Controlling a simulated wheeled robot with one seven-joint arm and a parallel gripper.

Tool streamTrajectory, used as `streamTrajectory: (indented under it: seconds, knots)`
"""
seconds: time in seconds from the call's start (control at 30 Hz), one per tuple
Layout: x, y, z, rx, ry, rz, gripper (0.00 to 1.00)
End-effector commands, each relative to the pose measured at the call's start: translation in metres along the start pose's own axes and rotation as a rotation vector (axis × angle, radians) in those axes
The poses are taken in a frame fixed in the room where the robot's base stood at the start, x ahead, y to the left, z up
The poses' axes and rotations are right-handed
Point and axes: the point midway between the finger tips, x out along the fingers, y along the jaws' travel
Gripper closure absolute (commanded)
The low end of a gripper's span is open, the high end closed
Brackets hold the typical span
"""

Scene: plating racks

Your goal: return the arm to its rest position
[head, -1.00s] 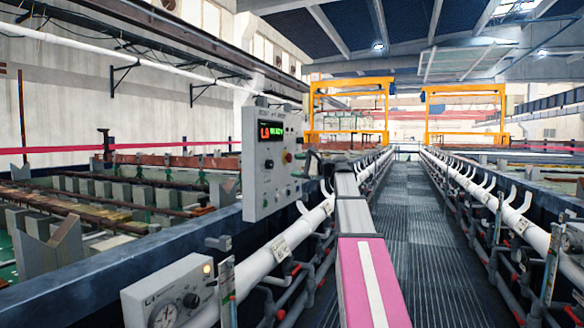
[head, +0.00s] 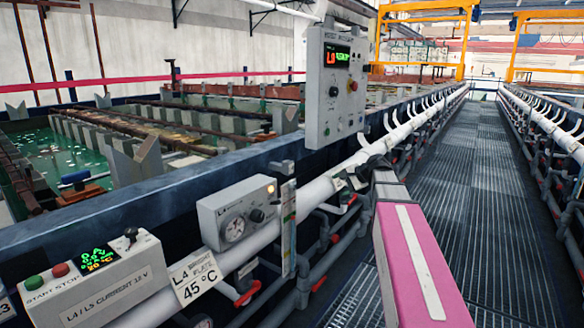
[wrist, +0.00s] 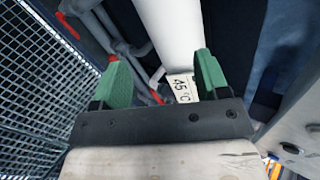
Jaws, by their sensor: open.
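My gripper (wrist: 159,70) is open and empty in the wrist view, its two green fingers apart. A white pipe (wrist: 170,25) and a small "45 °C" label (wrist: 181,88) show behind the gap between the fingers. In the head view my pink and grey arm reaches forward from the lower right, over the edge of the walkway. Its dark far end (head: 375,165) is close to the white pipe (head: 318,192); the finger detail is too small to tell there, and I cannot tell whether it touches.
A control panel (head: 335,90) stands on the tank edge just beyond my arm's end. A dial box (head: 236,212) and a start/stop box (head: 92,283) sit along the left rail. Green-liquid tanks (head: 65,160) lie at left. The grated walkway (head: 450,190) at right is clear.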

Motion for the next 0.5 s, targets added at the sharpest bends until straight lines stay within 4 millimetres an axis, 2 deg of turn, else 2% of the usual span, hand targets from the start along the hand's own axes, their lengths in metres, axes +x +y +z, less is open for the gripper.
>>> streamTrajectory:
  seconds: [0.03, 0.23, 0.4, 0.5]
  knots:
    - [0.014, 0.030, 0.014, -0.037, 0.000, 0.061, 0.32]
    - [0.054, 0.127, 0.052, -0.215, -0.009, 0.302, 0.32]
    - [0.072, 0.205, 0.087, -0.381, -0.048, 0.505, 0.32]
    - [0.075, 0.249, 0.107, -0.484, -0.085, 0.623, 0.32]
